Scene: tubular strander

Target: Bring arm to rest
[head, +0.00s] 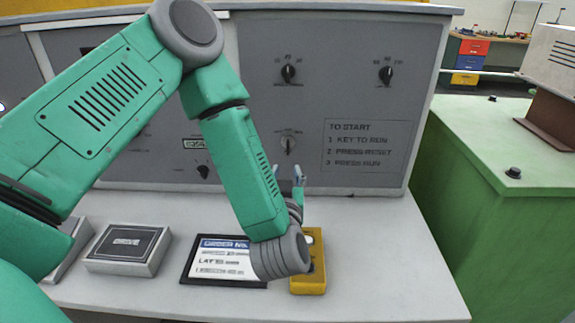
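My green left arm comes in from the left and bends down over the console. Its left gripper (286,173) points toward the grey control panel (345,105), with its two fingertips apart and nothing seen between them. The fingertips are just below a knob (288,145) at the panel's lower middle; I cannot tell whether they touch the panel. The gripper's base is partly hidden behind my forearm and wrist. My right gripper is not in view.
On the console ledge (390,270) are a yellow control box (311,284), partly hidden by my wrist, a dark-framed card (215,262) and a grey box (128,248). Two more knobs (288,73) (386,74) sit higher. A green machine (500,200) stands at the right.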

